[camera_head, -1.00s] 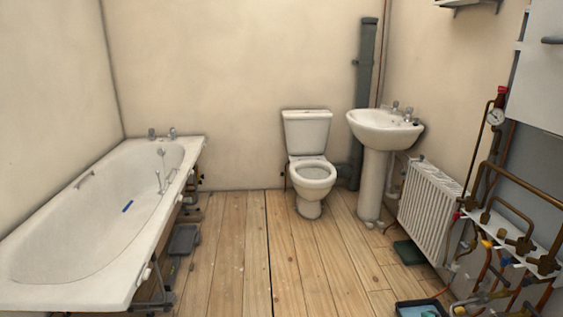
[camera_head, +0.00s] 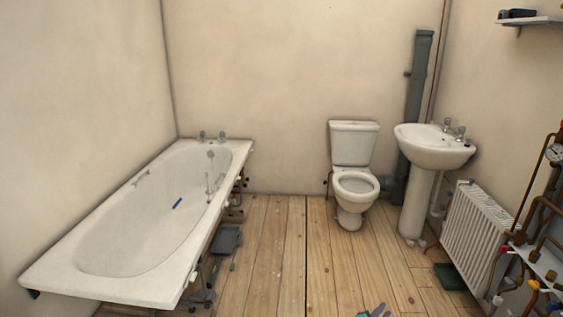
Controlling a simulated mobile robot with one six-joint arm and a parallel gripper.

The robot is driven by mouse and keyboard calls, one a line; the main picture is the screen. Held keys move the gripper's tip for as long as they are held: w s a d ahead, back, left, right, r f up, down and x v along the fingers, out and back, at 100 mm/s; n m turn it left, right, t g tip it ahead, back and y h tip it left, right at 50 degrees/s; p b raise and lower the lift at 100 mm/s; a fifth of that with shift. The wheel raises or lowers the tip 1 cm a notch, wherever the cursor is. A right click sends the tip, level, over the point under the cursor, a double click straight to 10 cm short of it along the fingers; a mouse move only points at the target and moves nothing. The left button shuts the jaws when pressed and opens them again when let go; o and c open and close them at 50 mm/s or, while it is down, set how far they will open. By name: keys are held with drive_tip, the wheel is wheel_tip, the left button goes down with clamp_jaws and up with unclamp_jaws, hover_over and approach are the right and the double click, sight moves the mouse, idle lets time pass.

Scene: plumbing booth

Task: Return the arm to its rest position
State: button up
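Neither my arm nor my gripper shows clearly in the head view, so I cannot see whether the gripper is open or shut. The booth in front of me holds a white bathtub (camera_head: 110,285) at the left, with a small blue object (camera_head: 177,203) lying inside it. A white toilet (camera_head: 354,175) stands against the back wall. A white washbasin (camera_head: 428,148) on a pedestal stands to its right.
A white radiator (camera_head: 478,235) and copper pipework (camera_head: 540,245) line the right side. A dark green tray (camera_head: 450,276) lies on the floor by the radiator. A grey tray (camera_head: 226,240) lies beside the bath. The wooden floor (camera_head: 290,260) between bath and radiator is mostly clear.

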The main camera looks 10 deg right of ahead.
drive_tip(key=w+a+f+n+t+y+p, duration=0.15)
drive_tip(key=a+n+y, duration=0.25)
drive_tip(key=a, duration=0.6)
drive_tip(key=w+a+f+n+y+p, duration=0.2)
drive_tip(key=a+n+y, duration=0.2)
drive_tip(key=a, duration=0.6)
drive_tip(key=s+a+f+n+g+y+p, duration=0.1)
drive_tip(key=s+a+f+n+g+y, duration=0.2)
drive_tip(key=a, duration=0.4)
drive_tip(key=s+a+f+n+g+y+p, duration=0.1)
drive_tip(key=s+a+f+n+y, duration=0.1)
drive_tip(key=s+a, duration=0.4)
drive_tip(key=s+a+f+n+g+y, duration=0.1)
drive_tip(key=s+a+n+g, duration=0.15)
drive_tip(key=s, duration=0.35)
drive_tip(key=s+a+f+n+g, duration=0.1)
drive_tip(key=s+a+f+g, duration=0.15)
drive_tip(key=s, duration=0.35)
drive_tip(key=s+d+r+n+g, duration=0.1)
drive_tip(key=s+g, duration=0.3)
drive_tip(key=s, duration=0.4)
drive_tip(key=s+d+r+n+g+h, duration=0.1)
drive_tip(key=s+d+r+g, duration=0.1)
drive_tip(key=s, duration=0.7)
drive_tip(key=shift+d+r+g, duration=0.2)
drive_tip(key=shift+r+g, duration=0.15)
drive_tip(key=shift+g, duration=0.5)
